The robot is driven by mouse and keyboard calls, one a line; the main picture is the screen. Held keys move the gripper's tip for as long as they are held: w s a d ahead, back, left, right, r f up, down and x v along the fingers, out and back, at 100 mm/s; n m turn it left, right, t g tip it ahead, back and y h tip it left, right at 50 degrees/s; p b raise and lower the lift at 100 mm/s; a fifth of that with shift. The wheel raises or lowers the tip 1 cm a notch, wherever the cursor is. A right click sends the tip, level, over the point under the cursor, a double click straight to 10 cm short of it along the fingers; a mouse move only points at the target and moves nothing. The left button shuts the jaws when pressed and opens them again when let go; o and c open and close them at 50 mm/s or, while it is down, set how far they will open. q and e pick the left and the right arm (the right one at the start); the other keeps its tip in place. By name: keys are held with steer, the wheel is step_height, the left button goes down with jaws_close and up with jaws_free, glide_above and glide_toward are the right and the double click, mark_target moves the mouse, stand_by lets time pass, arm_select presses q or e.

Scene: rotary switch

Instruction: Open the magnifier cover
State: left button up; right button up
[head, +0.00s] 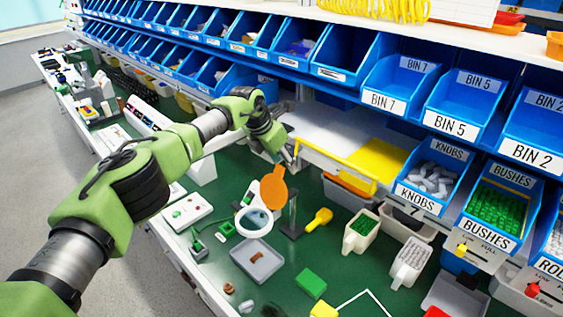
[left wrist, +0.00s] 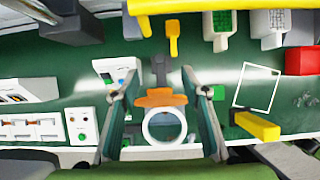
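The magnifier is a white ring with a clear lens (head: 254,221) on a dark stand over the green bench. Its orange cover (head: 273,187) stands off the lens, above and behind the ring, and the lens shows uncovered. In the left wrist view the ring (left wrist: 147,130) lies between my fingers, with the orange cover (left wrist: 160,97) at its upper edge. My left gripper (head: 286,160) is above the cover in the head view. Its fingers are spread wide in the left wrist view (left wrist: 160,76), with nothing held. I cannot tell whether a finger touches the cover. My right gripper is not in view.
A yellow scoop (head: 319,219) and a grey tray (head: 257,260) lie near the magnifier. A green block (head: 311,283) is in front. Blue labelled bins (head: 435,172) and a shelf with a yellow panel (head: 378,160) stand behind.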

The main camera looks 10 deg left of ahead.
arm_select(q)
steer(key=shift+a, duration=0.15)
steer(key=shift+s+a+r, duration=0.1)
steer(key=shift+s+r, duration=0.05)
steer(key=shift+s, duration=0.05)
steer(key=v, duration=1.1)
steer(key=shift+r, duration=0.3)
steer(key=shift+w, duration=0.1)
